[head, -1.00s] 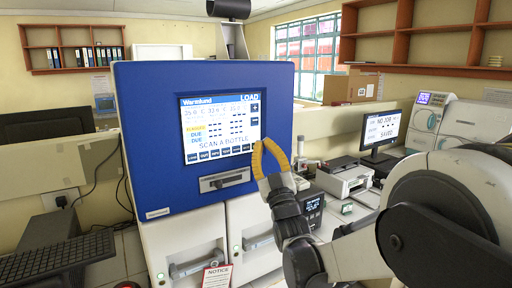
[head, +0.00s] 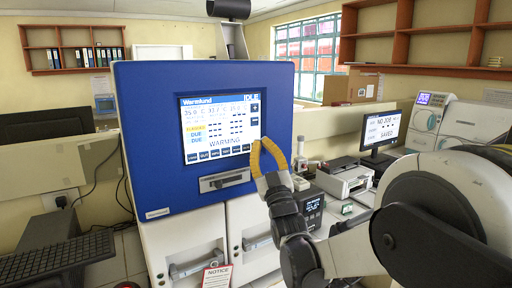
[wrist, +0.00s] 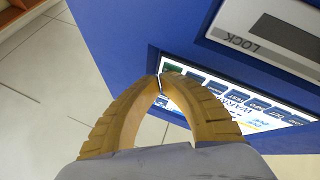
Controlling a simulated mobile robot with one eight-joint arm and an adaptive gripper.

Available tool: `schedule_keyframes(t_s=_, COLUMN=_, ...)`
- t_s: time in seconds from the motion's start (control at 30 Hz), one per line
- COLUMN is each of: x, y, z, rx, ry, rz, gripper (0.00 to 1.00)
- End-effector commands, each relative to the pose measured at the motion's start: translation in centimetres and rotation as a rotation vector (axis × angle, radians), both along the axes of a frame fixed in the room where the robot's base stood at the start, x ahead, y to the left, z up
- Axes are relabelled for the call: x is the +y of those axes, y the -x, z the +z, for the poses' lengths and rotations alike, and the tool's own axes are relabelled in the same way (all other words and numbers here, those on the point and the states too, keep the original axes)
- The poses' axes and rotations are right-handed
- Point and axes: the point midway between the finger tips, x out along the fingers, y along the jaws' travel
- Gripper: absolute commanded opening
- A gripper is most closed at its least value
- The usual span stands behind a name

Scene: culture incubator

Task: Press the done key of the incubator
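The blue incubator (head: 150,110) has a tilted touchscreen (head: 215,120) that reads IDLE at the top and WARMING below. In the wrist view, a greenish key (wrist: 173,70) ends the row beside the fingertips. My gripper (head: 258,142) has yellow fingers with tips together and nothing between them; it also shows in the wrist view (wrist: 160,80). I cannot tell whether the tips touch the screen.
A slot panel (head: 225,181) sits below the screen; its LOCK label (wrist: 243,42) shows in the wrist view. A printer (head: 345,180), a small black display unit (head: 312,205) and a monitor (head: 382,128) stand to the right. A keyboard (head: 60,255) lies at the lower left.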

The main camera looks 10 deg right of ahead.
Motion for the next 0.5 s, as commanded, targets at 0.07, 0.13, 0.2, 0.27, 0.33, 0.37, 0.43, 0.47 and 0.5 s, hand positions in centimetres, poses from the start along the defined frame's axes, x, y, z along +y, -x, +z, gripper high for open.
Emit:
schedule_keyframes(t_s=0.07, x=0.04, y=-0.12, z=-0.01, rx=0.000, ry=0.000, rz=0.000, gripper=0.00)
schedule_keyframes(t_s=0.13, x=0.04, y=-0.09, z=0.00, rx=0.000, ry=0.000, rz=0.000, gripper=0.00)
schedule_keyframes(t_s=0.2, x=0.04, y=-0.09, z=0.00, rx=0.000, ry=0.000, rz=0.000, gripper=0.00)
schedule_keyframes(t_s=0.27, x=0.04, y=-0.09, z=-0.01, rx=0.000, ry=0.000, rz=0.000, gripper=0.00)
schedule_keyframes(t_s=0.33, x=0.03, y=-0.07, z=0.00, rx=0.000, ry=0.000, rz=0.000, gripper=0.00)
schedule_keyframes(t_s=0.37, x=0.01, y=-0.04, z=0.00, rx=0.000, ry=0.000, rz=0.000, gripper=0.00)
schedule_keyframes(t_s=0.43, x=-0.04, y=0.13, z=-0.01, rx=0.000, ry=0.000, rz=0.000, gripper=0.00)
schedule_keyframes(t_s=0.47, x=-0.08, y=0.23, z=-0.02, rx=0.000, ry=0.000, rz=0.000, gripper=0.00)
schedule_keyframes(t_s=0.5, x=-0.13, y=0.39, z=-0.02, rx=0.000, ry=0.000, rz=0.000, gripper=0.00)
